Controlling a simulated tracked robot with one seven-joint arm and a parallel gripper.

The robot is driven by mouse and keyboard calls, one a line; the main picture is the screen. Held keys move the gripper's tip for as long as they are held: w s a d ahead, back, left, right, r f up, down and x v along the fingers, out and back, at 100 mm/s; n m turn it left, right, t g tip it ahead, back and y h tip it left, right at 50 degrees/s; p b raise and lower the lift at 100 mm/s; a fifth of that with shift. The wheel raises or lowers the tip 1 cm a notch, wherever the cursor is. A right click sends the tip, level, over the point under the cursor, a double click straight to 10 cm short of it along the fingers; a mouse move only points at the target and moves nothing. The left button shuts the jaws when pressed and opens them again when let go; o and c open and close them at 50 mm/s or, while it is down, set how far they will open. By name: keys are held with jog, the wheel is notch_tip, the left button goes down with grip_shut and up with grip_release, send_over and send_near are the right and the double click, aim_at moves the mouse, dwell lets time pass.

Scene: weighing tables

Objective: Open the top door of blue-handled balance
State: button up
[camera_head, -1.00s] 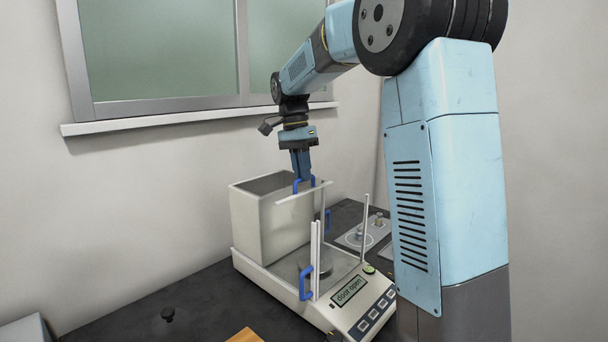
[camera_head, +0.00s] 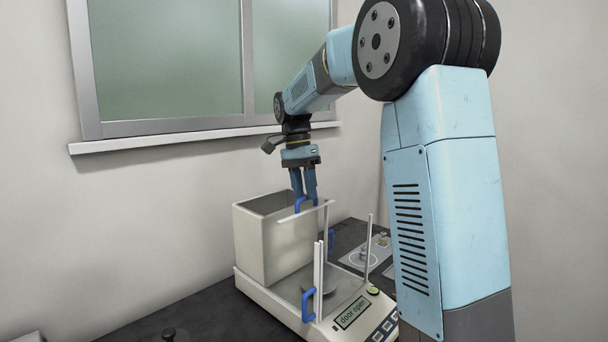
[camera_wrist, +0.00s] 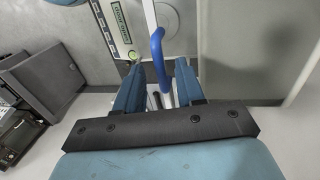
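The blue-handled balance (camera_head: 283,301) stands on the dark table, its display reading "door open". The blue handle (camera_head: 305,202) of its top door sits beside the white edge bar (camera_head: 292,216) near the beige housing's top; it also shows in the wrist view (camera_wrist: 157,48). The bar lies at the housing's front edge, behind the front posts. My gripper (camera_head: 304,194) points down at this handle. In the wrist view my gripper (camera_wrist: 159,66) has its fingers apart, one on each side of the handle, with gaps visible. The clear door pane is hard to make out.
Blue side handles (camera_head: 308,304) and (camera_head: 332,240) are on the balance's sides. Slim white posts (camera_head: 369,255) rise at the front. A weighing pan (camera_head: 320,286) lies inside. A window ledge (camera_head: 200,138) runs behind.

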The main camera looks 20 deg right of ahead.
notch_tip(320, 180, up, 13)
jog(key=w+a, duration=0.1)
jog(key=w, duration=0.1)
jog(key=shift+w+a, duration=0.15)
jog(key=shift+a, duration=0.1)
dwell(0.3)
jog(key=s+d+f+n+t+y, duration=0.1)
jog(key=s+d+f+n+t, duration=0.15)
jog(key=s, duration=0.55)
jog(key=s+d+f+n+t, duration=0.1)
jog(key=s+n, duration=0.2)
jog(key=s, duration=0.5)
jog(key=s+f+n+t, duration=0.4)
jog(key=s+f+n, duration=0.2)
jog(key=s+f, duration=0.7)
jog(key=s+d, duration=0.1)
jog(key=s, duration=0.2)
jog(key=shift+s+f, duration=0.15)
jog(key=shift+s, duration=0.15)
